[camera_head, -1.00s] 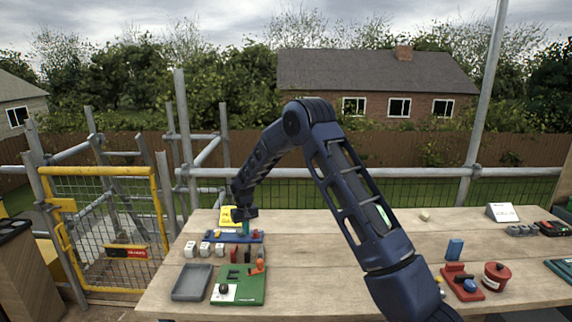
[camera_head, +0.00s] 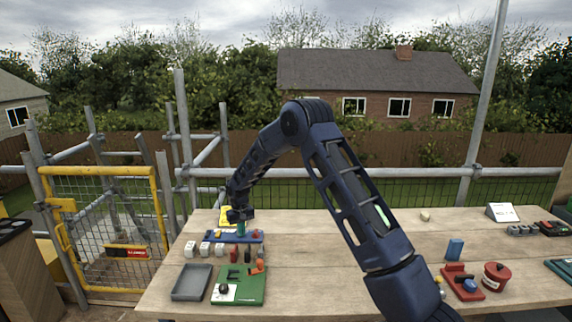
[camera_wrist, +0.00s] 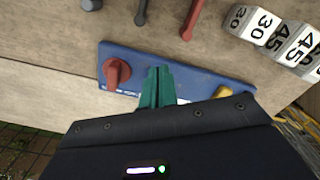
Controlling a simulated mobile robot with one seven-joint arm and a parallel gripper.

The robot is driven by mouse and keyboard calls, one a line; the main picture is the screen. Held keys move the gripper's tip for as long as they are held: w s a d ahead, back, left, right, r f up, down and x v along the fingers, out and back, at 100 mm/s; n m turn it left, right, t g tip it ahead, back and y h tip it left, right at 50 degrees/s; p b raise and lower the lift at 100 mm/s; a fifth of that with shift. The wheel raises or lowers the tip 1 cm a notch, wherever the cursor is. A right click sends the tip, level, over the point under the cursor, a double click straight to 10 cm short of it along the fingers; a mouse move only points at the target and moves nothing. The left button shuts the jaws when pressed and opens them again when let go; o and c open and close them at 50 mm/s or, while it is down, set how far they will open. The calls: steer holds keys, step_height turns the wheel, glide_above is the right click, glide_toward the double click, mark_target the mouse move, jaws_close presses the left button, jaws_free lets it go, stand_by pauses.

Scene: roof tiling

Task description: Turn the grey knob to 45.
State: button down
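My gripper (camera_head: 241,229) points down over the blue board (camera_head: 212,237) at the left of the bench. In the wrist view its teal fingers (camera_wrist: 158,84) are close together over the middle of the blue board (camera_wrist: 200,80). A red knob (camera_wrist: 116,73) sits left of the fingers and a yellow part (camera_wrist: 223,91) right of them. I cannot make out a grey knob on this board; the fingers hide the spot beneath them. Whether they hold something is not clear.
White number cubes (camera_wrist: 252,22) lie near the board. A green board (camera_head: 254,290) with a dark knob (camera_head: 224,289) and a grey tray (camera_head: 191,282) lie at the front. The middle of the bench is clear.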

steer(key=shift+a+r, duration=0.1)
steer(key=shift+a, duration=0.25)
stand_by(0.3)
steer(key=shift+s, duration=0.4)
step_height(320, 180, up, 6)
steer(key=shift+d+f, duration=0.1)
stand_by(0.6)
steer(key=shift+w+d+f, duration=0.3)
steer(key=shift+d+f, duration=0.1)
steer(key=shift+f, duration=0.6)
steer(key=shift+w+d+f, duration=0.3)
steer(key=shift+d+f, duration=0.1)
steer(key=shift+f, duration=0.6)
steer(key=shift+w+d+f, duration=0.3)
steer(key=shift+d+f, duration=0.1)
steer(key=shift+f, duration=0.6)
